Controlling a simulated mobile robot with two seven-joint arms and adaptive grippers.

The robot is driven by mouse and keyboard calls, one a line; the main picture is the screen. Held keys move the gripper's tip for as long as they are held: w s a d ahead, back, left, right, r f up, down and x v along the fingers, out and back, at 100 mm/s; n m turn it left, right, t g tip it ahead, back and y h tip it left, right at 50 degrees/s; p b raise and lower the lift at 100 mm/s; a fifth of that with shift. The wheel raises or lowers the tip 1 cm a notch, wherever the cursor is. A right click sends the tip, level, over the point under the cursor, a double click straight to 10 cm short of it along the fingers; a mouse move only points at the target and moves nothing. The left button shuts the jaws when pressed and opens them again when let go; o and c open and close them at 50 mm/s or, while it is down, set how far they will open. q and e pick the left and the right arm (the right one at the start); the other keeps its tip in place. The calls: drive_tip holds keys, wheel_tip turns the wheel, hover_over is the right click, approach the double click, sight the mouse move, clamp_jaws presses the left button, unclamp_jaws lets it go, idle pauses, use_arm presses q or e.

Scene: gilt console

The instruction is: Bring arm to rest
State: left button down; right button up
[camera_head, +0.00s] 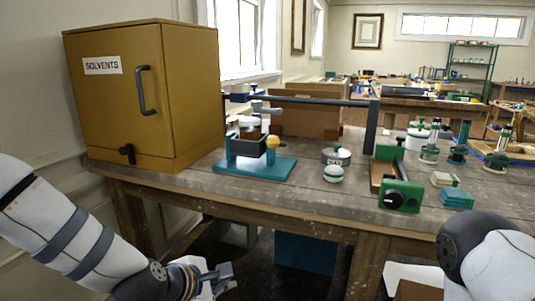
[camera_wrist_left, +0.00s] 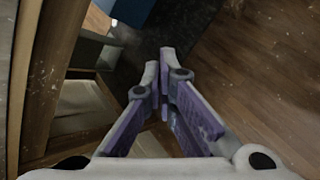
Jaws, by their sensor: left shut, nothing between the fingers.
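My left gripper (camera_head: 222,274) hangs low at the bottom of the head view, in front of the workbench and below its top. Its arm comes in from the left edge. In the left wrist view the left gripper (camera_wrist_left: 164,78) is shut and empty, its fingertips together over the floor. My right arm shows at the lower right of the head view; its gripper is out of the picture.
The workbench (camera_head: 330,208) carries a yellow solvents cabinet (camera_head: 140,95), a teal-based stand (camera_head: 255,178), a green clamp (camera_head: 402,194) and several small jars. A blue box (camera_head: 305,258) sits beneath it. Wooden floor (camera_wrist_left: 262,75) is clear right of the gripper in the wrist view.

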use_arm(q)
drive_tip(key=s+a+f+m+g+y, duration=0.1)
drive_tip(key=s+a+f+m+g, duration=0.25)
drive_tip(key=s+f+m, duration=0.65)
drive_tip(key=s+a+f+m+g+y, duration=0.1)
drive_tip(key=s+a+f+m+g, duration=0.1)
drive_tip(key=s, duration=0.7)
drive_tip(key=s+a+f+m+g+y, duration=0.1)
drive_tip(key=s+a+f+m+g, duration=0.1)
drive_tip(key=s, duration=0.8)
drive_tip(key=s+a+f+m+g+y, duration=0.1)
drive_tip(key=s+a+f+m, duration=0.3)
drive_tip(key=s, duration=0.6)
drive_tip(key=shift+s+a+m+g, duration=0.15)
drive_tip(key=shift+a+m+g, duration=0.5)
drive_tip(key=shift+a+m, duration=0.15)
